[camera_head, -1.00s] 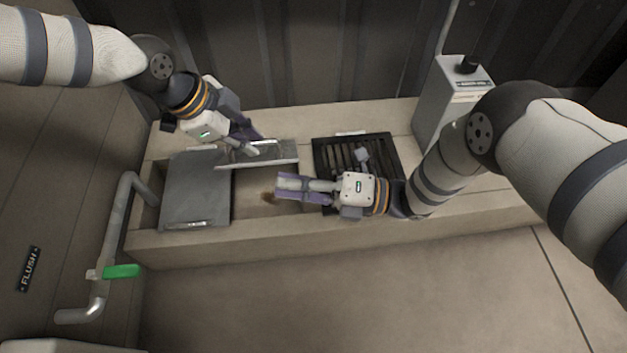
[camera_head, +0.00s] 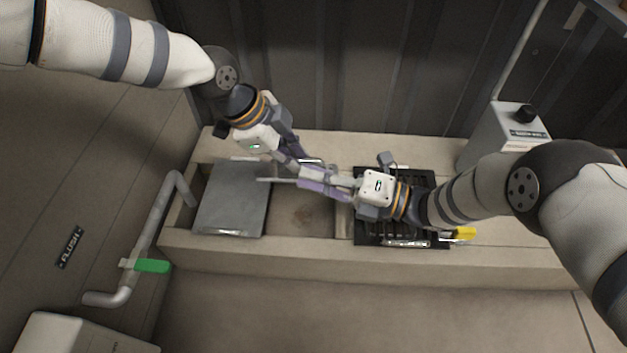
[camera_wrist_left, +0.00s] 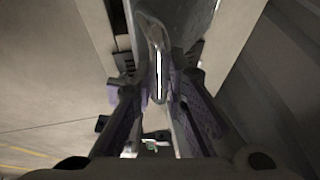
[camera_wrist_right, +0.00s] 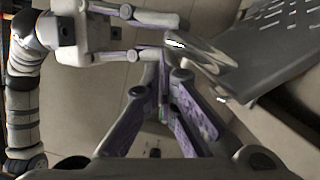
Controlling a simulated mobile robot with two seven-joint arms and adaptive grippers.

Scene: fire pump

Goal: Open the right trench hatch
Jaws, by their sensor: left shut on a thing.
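A grey cover plate (camera_head: 232,200) lies left of the open trench bay (camera_head: 300,216). A dark grate (camera_head: 400,238) with a yellow handle (camera_head: 463,233) is to the right. A pipe with a green lever (camera_head: 152,266) stands at left, a grey box (camera_head: 505,135) at back right.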

